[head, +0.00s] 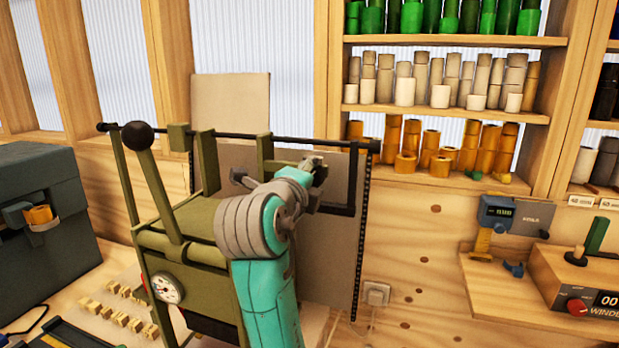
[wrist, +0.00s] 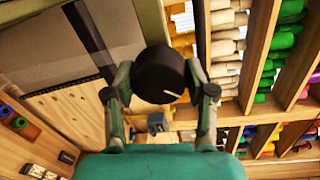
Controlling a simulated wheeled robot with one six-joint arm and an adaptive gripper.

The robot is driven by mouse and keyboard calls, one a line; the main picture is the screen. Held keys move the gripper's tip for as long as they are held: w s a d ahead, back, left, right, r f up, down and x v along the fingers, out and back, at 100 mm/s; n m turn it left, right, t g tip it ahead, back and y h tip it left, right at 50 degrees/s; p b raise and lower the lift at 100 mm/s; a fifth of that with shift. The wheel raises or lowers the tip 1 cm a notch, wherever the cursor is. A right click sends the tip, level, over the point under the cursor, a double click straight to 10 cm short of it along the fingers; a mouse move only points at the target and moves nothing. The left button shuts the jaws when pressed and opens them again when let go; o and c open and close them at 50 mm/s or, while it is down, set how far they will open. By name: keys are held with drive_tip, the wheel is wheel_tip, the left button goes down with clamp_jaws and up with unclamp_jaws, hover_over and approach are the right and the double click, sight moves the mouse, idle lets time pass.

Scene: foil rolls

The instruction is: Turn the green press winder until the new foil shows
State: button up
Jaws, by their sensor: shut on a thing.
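The olive green press (head: 190,225) stands on the bench at the middle left, with a long lever ending in a black ball (head: 138,136). A dark bar (head: 240,136) runs across its top. My gripper (head: 312,168) is at the press's upper right, where my arm hides part of the frame. In the wrist view, my gripper (wrist: 160,72) is shut on a round black winder knob (wrist: 160,78), one finger on each side. The knob's face carries a short white line, tilted down to the right. I cannot make out any foil strip on the press.
Shelves of green, cream and orange rolls (head: 435,150) fill the back right. A dark grey case (head: 45,215) stands at the left, near small wooden blocks (head: 115,310). A wooden winder box (head: 580,285) and a blue-grey device (head: 510,215) sit at the right.

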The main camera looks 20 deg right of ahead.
drive_tip(key=shift+f, duration=0.15)
idle(0.3)
drive_tip(key=o, duration=1.2)
drive_tip(key=shift+c, duration=0.2)
drive_tip(key=v, duration=1.2)
